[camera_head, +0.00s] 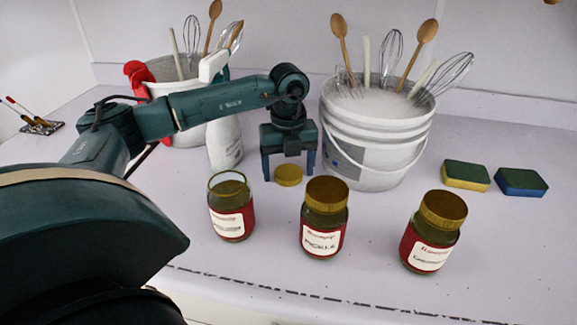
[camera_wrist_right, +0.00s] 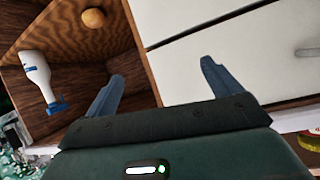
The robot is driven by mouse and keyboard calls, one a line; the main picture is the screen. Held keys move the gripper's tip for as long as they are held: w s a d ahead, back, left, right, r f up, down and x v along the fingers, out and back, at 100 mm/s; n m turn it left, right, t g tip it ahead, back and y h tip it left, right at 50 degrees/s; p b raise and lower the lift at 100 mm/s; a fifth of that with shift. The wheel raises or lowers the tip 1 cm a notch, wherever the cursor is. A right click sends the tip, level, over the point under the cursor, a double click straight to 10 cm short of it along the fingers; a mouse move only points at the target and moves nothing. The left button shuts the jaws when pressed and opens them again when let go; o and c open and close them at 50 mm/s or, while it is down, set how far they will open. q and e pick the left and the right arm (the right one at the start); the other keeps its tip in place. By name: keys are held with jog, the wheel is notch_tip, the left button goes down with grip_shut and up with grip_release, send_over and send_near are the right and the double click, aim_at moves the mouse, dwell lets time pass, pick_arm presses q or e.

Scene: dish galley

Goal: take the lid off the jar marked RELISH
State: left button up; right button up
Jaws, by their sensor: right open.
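The left of three jars, the relish jar (camera_head: 231,207), stands upright with its mouth uncovered. Its label is only partly legible and seems to end in "LISH". A gold lid (camera_head: 289,176) lies behind and to the right of it, apparently on the counter. My left gripper (camera_head: 289,172) points down over this lid, its fingers spread with a gap on each side of the lid. My right gripper (camera_wrist_right: 163,70) shows only in the right wrist view, open and empty, facing cabinet fronts.
A lidded pickle jar (camera_head: 324,218) and another lidded jar (camera_head: 433,231) stand to the right. A bucket with utensils (camera_head: 375,135) is behind; a spray bottle (camera_head: 224,140) stands left of my gripper. Two sponges (camera_head: 466,175) (camera_head: 521,183) lie right. The counter's front edge is near the jars.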

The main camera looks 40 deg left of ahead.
aim_at(289, 172)
pick_arm(q)
notch_tip(289, 172, up, 12)
jog(key=shift+r, duration=0.15)
dwell(0.5)
